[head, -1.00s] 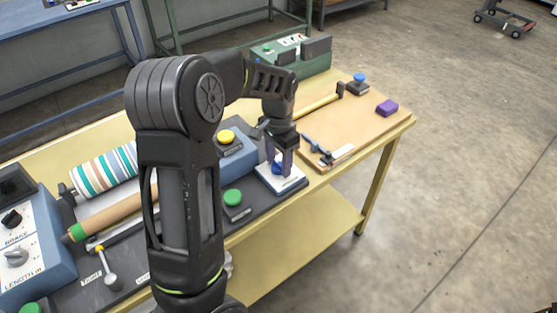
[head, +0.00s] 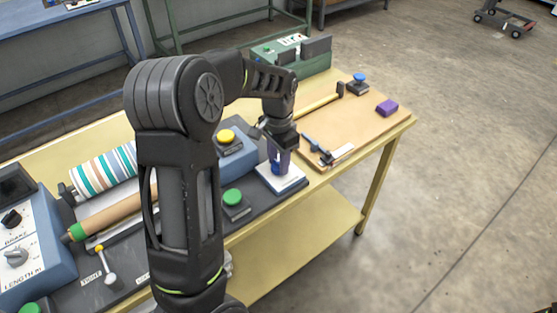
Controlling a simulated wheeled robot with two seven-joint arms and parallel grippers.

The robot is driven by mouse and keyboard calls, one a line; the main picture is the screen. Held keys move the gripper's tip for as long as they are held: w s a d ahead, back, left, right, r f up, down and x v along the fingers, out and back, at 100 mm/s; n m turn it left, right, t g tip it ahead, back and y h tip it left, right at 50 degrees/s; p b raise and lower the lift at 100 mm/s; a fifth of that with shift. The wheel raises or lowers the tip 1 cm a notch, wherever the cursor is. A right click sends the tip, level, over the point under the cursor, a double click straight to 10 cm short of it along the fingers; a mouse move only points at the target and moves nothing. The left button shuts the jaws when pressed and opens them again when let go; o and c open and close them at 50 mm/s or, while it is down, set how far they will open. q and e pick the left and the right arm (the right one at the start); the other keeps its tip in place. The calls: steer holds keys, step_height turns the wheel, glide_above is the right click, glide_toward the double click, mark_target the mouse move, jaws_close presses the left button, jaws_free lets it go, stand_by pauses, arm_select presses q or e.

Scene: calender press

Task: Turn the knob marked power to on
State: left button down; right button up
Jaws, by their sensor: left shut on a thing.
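A blue knob (head: 276,169) stands on a white plate (head: 289,183) at the right end of the machine's dark base. My left gripper (head: 279,160) points down over the plate with its fingers shut on the blue knob. The fingers cover part of the knob, and no marking on the plate can be read. My left arm crosses the middle of the view and hides part of the machine. My right gripper is not in view.
A green button (head: 232,197) and a yellow button (head: 226,136) are close left of the plate. A striped roll (head: 104,169) lies further left. A board (head: 355,122) with a purple block (head: 387,107) is at right.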

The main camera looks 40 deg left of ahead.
arm_select(q)
steer(key=m+b, duration=0.1)
steer(key=m, duration=1)
steer(key=shift+m, duration=0.3)
stand_by(0.4)
steer(key=c, duration=0.9)
jaws_free()
steer(key=shift+r, duration=0.1)
step_height(320, 180, up, 8)
steer(key=shift+f, duration=0.15)
